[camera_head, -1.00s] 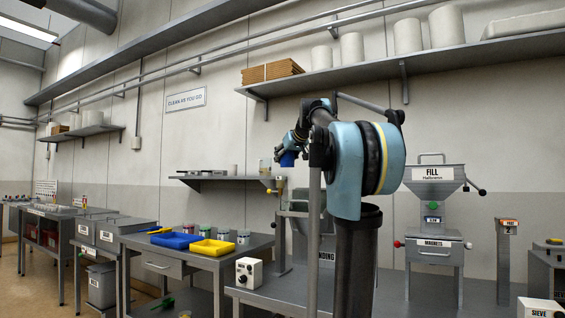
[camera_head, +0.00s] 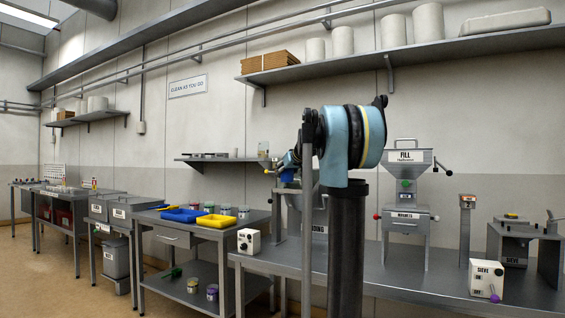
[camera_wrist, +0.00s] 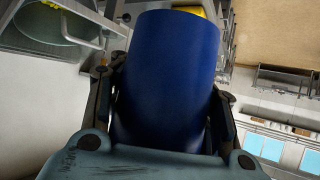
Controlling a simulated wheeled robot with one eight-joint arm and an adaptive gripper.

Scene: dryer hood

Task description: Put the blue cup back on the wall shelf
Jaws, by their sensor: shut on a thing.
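The blue cup (camera_wrist: 170,70) fills the middle of the wrist view. My gripper (camera_wrist: 163,98) is shut on it, with one finger on each side of its wall. The cup's far end points toward the top of that view; its inside is hidden. In the head view my gripper (camera_head: 287,168) is mostly hidden behind my arm, and the cup cannot be made out clearly. A small wall shelf (camera_head: 215,159) stands out behind and left of my gripper, with flat grey items and small containers on it. The gripper appears close to its right end; the gap cannot be judged.
A long upper shelf (camera_head: 350,71) holds boxes and white cylinders. The bench (camera_head: 390,275) front has bare room left of the SIEVE box (camera_head: 486,280).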

